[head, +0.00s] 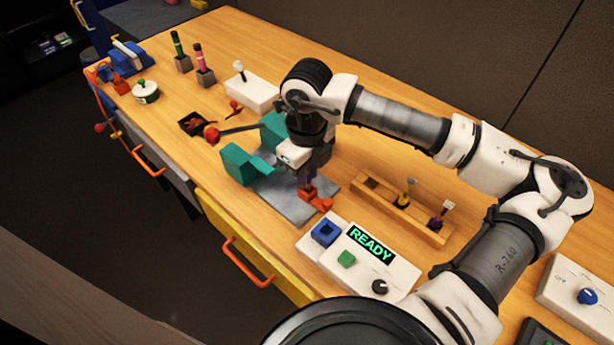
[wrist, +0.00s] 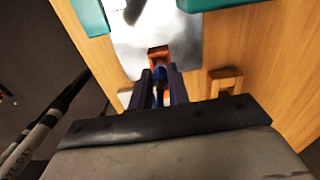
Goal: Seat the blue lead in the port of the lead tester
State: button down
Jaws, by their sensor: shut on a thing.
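My gripper (head: 309,180) points down over the grey plate. It is shut on a small blue thing, which appears to be the blue lead (wrist: 159,74); the lead shows between the dark fingers (wrist: 160,86) in the wrist view. Most of the lead is hidden by the fingers. An orange block (head: 307,193) stands just below the fingertips, and it shows just beyond the lead in the wrist view (wrist: 158,52). I cannot tell whether the lead touches it. The white lead tester (head: 372,262), with a lit READY screen, has a square blue port (head: 325,232) at its left end.
A wooden rack (head: 392,207) holds a yellow lead (head: 407,190) and a purple lead (head: 439,217) right of my gripper. Teal blocks (head: 240,165) stand on the grey plate (head: 290,205) to the left. A red-knobbed lever (head: 212,134) is behind them.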

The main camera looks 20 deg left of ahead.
notch_tip(320, 180, up, 18)
jog(key=b, duration=0.2)
jog(key=shift+b, duration=0.3)
